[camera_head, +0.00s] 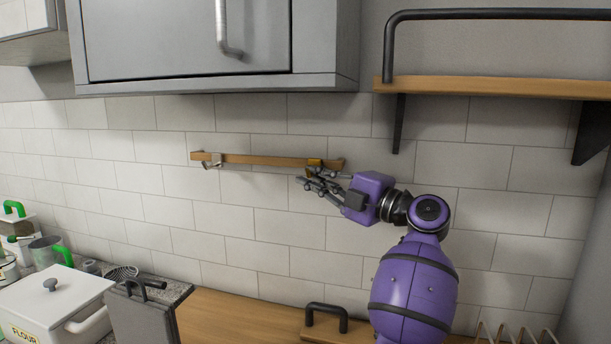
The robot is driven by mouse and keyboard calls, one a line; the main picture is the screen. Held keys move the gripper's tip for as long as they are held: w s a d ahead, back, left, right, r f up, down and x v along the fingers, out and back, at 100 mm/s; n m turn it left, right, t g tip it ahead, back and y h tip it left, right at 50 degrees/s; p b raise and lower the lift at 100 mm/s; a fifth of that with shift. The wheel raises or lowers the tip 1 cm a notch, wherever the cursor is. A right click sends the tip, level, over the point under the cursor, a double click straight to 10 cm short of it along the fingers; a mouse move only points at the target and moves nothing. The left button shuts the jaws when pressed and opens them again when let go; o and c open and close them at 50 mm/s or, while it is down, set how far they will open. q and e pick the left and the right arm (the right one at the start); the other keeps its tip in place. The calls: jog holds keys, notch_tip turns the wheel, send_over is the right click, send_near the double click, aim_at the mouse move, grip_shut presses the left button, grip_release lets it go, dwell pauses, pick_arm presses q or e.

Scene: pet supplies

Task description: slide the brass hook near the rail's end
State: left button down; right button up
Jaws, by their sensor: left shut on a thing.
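A thin wooden rail (260,160) is fixed level on the white tiled wall, below the grey cabinet. The small brass hook (314,163) is on the rail close to its right end. My left gripper (312,177) is at the rail's right end, with its fingers at the hook and shut on it. The fingers cover the lower part of the hook. My right gripper is not in view.
A grey cabinet (190,45) hangs above the rail, and a wooden shelf (500,88) with black brackets is at the upper right. Below are a white flour box (55,305), a dark board (140,315) and a wooden counter (235,318). The wall below the rail is clear.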

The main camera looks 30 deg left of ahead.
pick_arm(q)
jog(key=shift+r, duration=0.35)
jog(key=c, duration=2)
grip_release()
jog(key=shift+o, duration=0.5)
jog(key=shift+w+f, duration=0.1)
jog(key=shift+f, duration=0.05)
jog(key=s+d+f, duration=0.1)
jog(key=d, duration=1.1)
jog(key=shift+f, duration=0.4)
jog(key=shift+s+f, duration=0.1)
